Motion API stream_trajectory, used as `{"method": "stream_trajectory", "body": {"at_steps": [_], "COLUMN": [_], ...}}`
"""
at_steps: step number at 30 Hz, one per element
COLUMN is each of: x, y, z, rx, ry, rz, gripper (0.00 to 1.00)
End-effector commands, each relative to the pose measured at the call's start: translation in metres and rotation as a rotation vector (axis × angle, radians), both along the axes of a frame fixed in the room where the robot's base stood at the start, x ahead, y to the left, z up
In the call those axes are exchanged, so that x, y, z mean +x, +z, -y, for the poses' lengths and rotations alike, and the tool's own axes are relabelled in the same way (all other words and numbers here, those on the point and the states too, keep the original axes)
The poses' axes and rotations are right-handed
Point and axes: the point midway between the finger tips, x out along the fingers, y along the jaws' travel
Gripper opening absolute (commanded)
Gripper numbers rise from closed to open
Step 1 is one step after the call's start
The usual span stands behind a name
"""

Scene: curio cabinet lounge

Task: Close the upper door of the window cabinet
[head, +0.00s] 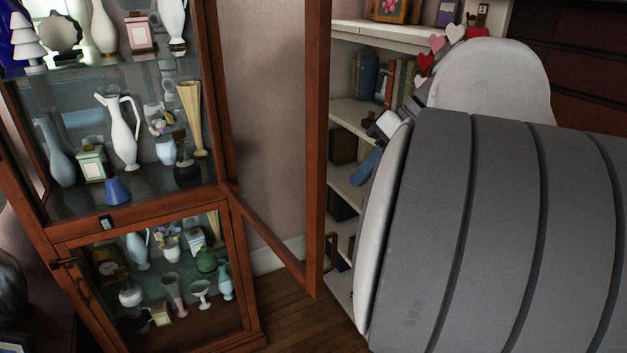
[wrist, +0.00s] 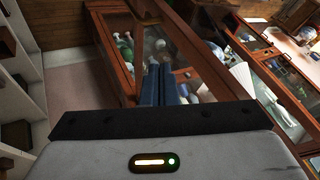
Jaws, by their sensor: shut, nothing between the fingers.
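The window cabinet (head: 225,150) stands at the left of the head view, with red-brown wood and glass panes. Its upper door (head: 318,150) is swung wide open toward the right, with a small handle (head: 331,252) near its lower free corner. The lower door (head: 62,243) is shut. My gripper (head: 365,170) shows as blue fingers right of the open door, partly hidden by my arm. In the wrist view my gripper (wrist: 162,85) is shut and empty, in front of wooden frame and glass (wrist: 155,40). I cannot tell whether the fingers touch the door.
Vases and small ornaments (head: 122,130) fill the cabinet shelves. A pale bookshelf (head: 375,115) with books stands behind the open door and my arm. Dark drawers (head: 575,60) are at the far right. Bare wooden floor (head: 295,320) lies below the door.

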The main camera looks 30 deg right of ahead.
Motion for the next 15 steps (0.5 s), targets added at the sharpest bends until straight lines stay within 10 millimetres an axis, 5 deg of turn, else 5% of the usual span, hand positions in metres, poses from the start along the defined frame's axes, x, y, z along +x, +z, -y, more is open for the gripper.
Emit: {"method": "stream_trajectory", "body": {"at_steps": [7, 15], "x": [0.001, -0.001], "y": [-0.012, -0.013], "z": [-0.036, -0.05], "rx": [-0.002, 0.0], "ry": [0.006, 0.003], "rz": [0.0, -0.001], "gripper": [0.0, 0.0]}}
